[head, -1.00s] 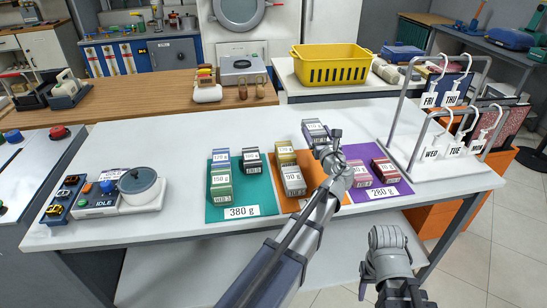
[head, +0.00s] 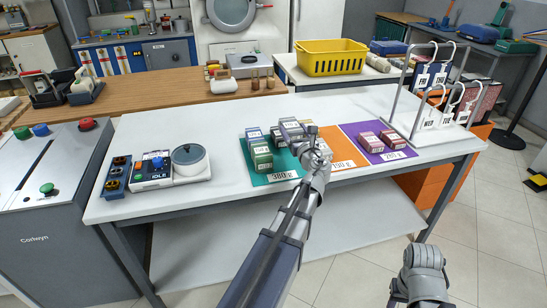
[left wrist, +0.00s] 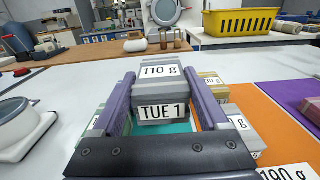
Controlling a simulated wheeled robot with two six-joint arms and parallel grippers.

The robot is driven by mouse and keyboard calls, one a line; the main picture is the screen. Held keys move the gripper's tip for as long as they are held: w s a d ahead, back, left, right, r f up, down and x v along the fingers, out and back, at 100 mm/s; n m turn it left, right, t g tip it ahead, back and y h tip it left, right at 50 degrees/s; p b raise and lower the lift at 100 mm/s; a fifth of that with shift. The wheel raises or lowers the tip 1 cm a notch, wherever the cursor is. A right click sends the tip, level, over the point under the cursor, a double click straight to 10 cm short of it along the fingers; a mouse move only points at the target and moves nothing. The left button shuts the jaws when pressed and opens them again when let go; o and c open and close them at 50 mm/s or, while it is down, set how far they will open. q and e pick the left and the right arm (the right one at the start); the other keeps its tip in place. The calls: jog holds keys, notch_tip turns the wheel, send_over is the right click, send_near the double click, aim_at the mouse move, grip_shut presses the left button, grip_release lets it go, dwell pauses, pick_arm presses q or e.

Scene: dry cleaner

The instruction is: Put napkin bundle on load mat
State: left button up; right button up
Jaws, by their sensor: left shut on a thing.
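My left gripper (head: 310,148) is shut on a grey napkin bundle (head: 291,127). In the left wrist view the held bundle (left wrist: 154,85) sits between the jaws, with labels reading "110 g" and "TUE 1". It is over the right part of the green mat (head: 257,180); I cannot tell whether it touches the mat. Green and bluish bundles (head: 261,155) stand on the green mat, whose card reads 380 g. The orange mat (head: 349,147) is partly hidden by my arm. My right gripper (head: 405,297) is at the bottom edge, its fingers mostly out of view.
A purple mat (head: 352,129) with two dark red bundles (head: 380,140) lies to the right. A scale with a round pot (head: 188,154) stands left. A rack with day tags (head: 440,105) stands at the right end.

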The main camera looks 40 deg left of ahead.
pick_arm(q)
jog(key=shift+f+b, duration=5)
jog(key=shift+f, duration=0.1)
jog(key=shift+f, duration=0.2)
jog(key=o, duration=1.3)
jog(key=shift+r, duration=0.1)
jog(key=shift+r, duration=0.1)
jog(key=v, duration=1.2)
